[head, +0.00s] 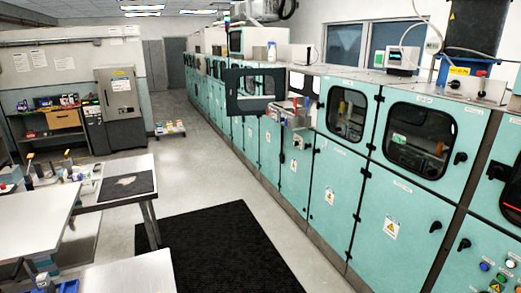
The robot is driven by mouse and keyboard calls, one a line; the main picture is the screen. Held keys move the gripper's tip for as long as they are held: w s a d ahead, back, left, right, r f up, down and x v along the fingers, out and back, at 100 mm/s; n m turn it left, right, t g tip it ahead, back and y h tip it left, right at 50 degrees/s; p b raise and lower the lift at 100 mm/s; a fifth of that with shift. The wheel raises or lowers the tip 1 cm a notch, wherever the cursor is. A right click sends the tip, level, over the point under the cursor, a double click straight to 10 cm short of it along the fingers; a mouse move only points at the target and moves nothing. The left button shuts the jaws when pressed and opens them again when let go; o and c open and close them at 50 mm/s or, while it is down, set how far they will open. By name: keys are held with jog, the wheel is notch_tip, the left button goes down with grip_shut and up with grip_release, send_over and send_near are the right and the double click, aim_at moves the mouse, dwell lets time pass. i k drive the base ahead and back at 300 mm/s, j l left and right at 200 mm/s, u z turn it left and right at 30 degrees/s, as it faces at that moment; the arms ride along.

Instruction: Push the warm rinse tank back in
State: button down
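A long row of teal machine modules (342,190) runs along the right side. On one module a dark-framed window door (234,101) stands swung open into the aisle. Beside it, a small shelf-like part (289,117) with red and blue items sticks out from the row's front. I cannot tell whether this part is the warm rinse tank, and no label is readable at this size. The nearer window doors (420,137) are shut. My gripper is not in view.
A black floor mat (225,255) lies before the modules, with clear grey floor (190,170) beyond. White-topped benches (40,215) with small items stand at left. A grey cabinet (118,105) and a low cart (170,128) are farther back.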

aim_at(301, 122)
jog(key=i+l+z, duration=0.1)
jog(key=i, duration=0.65)
jog(key=i+l+z, duration=0.1)
jog(key=i, duration=0.65)
jog(key=i+j+z, duration=0.1)
jog(key=i+j, duration=0.6)
jog(key=i, duration=0.25)
jog(key=i+j+z, duration=0.15)
jog(key=i+j, duration=0.6)
jog(key=i, duration=0.15)
jog(key=i+j, duration=0.25)
jog(key=i, duration=0.25)
jog(key=i+j, duration=0.3)
jog(key=i, duration=0.2)
